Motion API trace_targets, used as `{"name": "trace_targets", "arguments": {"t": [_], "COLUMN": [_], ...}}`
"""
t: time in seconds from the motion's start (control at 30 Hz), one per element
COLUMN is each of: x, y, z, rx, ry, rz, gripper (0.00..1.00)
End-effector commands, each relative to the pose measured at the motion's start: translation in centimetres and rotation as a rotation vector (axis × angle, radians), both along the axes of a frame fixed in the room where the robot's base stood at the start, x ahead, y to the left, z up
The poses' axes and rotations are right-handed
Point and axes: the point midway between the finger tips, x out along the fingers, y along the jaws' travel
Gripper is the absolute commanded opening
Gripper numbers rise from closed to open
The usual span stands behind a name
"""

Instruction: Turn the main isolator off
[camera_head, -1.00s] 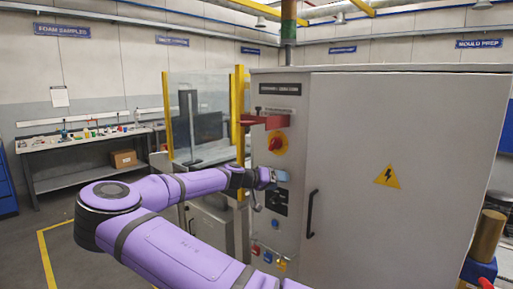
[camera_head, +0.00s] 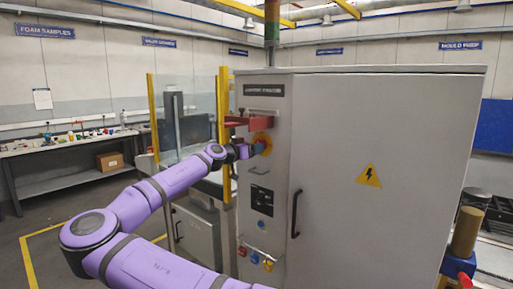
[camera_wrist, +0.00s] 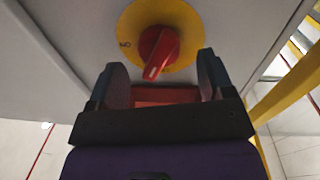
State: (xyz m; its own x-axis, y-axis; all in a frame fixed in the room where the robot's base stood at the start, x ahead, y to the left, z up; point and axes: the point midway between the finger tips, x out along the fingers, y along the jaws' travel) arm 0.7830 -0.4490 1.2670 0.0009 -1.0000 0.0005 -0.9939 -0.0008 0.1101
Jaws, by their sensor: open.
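The main isolator is a red rotary handle (camera_wrist: 160,48) on a round yellow plate (camera_wrist: 190,20), on the grey cabinet's narrow face. In the wrist view the handle stands slightly slanted, its near end between and just beyond the fingertips. In the head view the yellow plate (camera_head: 263,138) is partly hidden by my gripper (camera_head: 258,148). My gripper is open in front of the isolator, and the wrist view shows its two fingers (camera_wrist: 160,64) spread on either side of the handle with gaps. It holds nothing.
A red bracket (camera_head: 248,120) juts from the cabinet (camera_head: 390,150) close above my gripper. Below are a small handle, a black panel (camera_head: 262,200) and coloured sockets (camera_head: 255,256). A yellow-posted guard (camera_head: 225,120) stands close left. The cabinet door has a black handle (camera_head: 295,213).

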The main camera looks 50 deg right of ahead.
Motion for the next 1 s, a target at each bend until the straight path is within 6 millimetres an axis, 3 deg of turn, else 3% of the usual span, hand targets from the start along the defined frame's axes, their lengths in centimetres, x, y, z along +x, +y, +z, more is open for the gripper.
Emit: {"name": "trace_targets", "arguments": {"t": [0.2,0.6,0.8,1.0], "x": [0.0,0.0,0.0,0.0], "y": [-2.5,-3.0,-3.0,-3.0], "z": [0.0,0.0,0.0,0.0], "rx": [0.001,0.001,0.001,-0.003], "ry": [0.001,0.001,0.001,0.047], "rz": [-0.001,0.001,0.000,0.000], "gripper": [0.75,0.75,0.29,0.26]}}
